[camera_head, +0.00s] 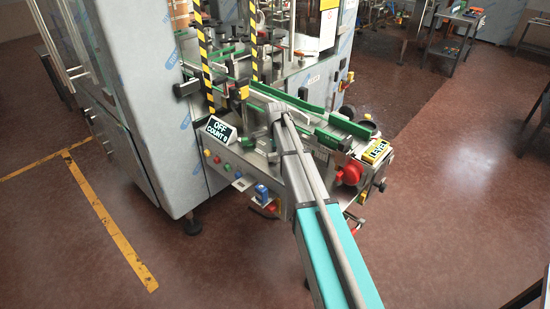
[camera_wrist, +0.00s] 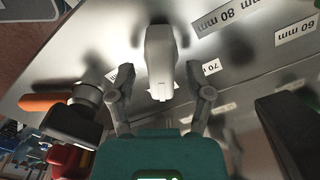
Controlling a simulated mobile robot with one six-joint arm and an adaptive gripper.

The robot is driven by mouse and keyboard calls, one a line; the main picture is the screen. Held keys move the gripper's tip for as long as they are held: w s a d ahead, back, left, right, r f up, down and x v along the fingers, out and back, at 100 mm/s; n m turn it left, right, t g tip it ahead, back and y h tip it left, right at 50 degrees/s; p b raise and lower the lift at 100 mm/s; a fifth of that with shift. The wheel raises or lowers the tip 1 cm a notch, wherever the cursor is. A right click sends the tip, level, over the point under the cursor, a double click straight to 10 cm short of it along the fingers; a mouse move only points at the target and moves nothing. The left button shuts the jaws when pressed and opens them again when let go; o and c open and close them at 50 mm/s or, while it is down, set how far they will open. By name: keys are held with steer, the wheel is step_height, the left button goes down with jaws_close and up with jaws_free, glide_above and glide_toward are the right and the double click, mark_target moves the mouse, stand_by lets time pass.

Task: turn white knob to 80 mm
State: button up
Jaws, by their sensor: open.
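In the wrist view the white knob (camera_wrist: 160,62) stands on a shiny metal plate (camera_wrist: 105,50), long and rounded, its narrower end towards my gripper. My gripper (camera_wrist: 158,85) is open, with one finger on each side of the knob's near end. I cannot tell whether either finger touches it. The 80 mm label (camera_wrist: 228,13) lies up and right of the knob. A 70 mm label (camera_wrist: 211,67) sits just right of it, partly covered, and a 60 mm label (camera_wrist: 297,28) is farther right. In the head view the knob cannot be made out.
An orange-handled part (camera_wrist: 45,102) is left of my gripper and a dark block (camera_wrist: 290,130) is at right. In the head view my arm reaches over a conveyor with green rails (camera_head: 300,102), near a red knob (camera_head: 351,172) and a display (camera_head: 217,130) reading OFF, COUNT 0.

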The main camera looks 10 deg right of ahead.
steer(key=shift+f, duration=0.1)
steer(key=shift+c, duration=0.3)
jaws_close()
steer(key=shift+a, duration=0.15)
